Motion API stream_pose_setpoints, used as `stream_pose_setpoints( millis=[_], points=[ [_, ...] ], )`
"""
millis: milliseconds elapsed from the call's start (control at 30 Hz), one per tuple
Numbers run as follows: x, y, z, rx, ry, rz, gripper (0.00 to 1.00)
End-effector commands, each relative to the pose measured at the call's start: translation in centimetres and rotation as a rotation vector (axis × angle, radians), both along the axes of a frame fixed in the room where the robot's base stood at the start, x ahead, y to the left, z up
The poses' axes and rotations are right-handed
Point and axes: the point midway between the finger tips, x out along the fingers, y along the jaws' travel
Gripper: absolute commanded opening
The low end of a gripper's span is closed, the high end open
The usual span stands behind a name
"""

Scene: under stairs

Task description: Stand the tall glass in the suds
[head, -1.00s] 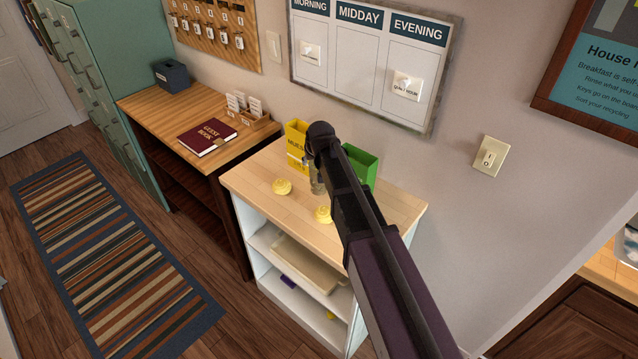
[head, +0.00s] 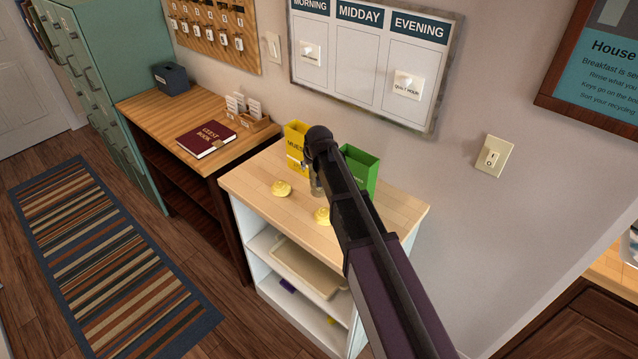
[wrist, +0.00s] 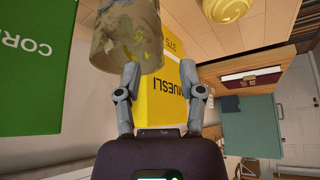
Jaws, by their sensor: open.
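The tall glass (wrist: 127,38), clear with brown and yellow smears, stands on the small white shelf unit's wooden top. In the head view the glass (head: 316,188) is mostly hidden behind my arm. My gripper (wrist: 160,76) is open close to the glass; its left finger overlaps the glass's near end in the wrist view, and its right finger is clear of it. I cannot tell whether they touch. No suds can be made out in either view.
A yellow muesli box (head: 296,140) and a green box (head: 361,168) stand close behind the glass. Two yellow rounded objects (head: 281,188) (head: 322,216) lie on the front of the top (head: 395,212). A wooden counter (head: 608,268) is at the right edge, partly in view.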

Motion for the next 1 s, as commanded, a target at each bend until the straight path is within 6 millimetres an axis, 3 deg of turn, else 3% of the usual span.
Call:
stream_pose_setpoints(
  millis=[333,1000],
  points=[
    [1.3,0.5,-2.7,0.000,0.000,0.000,0.51],
    [1.5,0.5,-2.8,0.000,0.000,0.000,0.51]
  ],
)
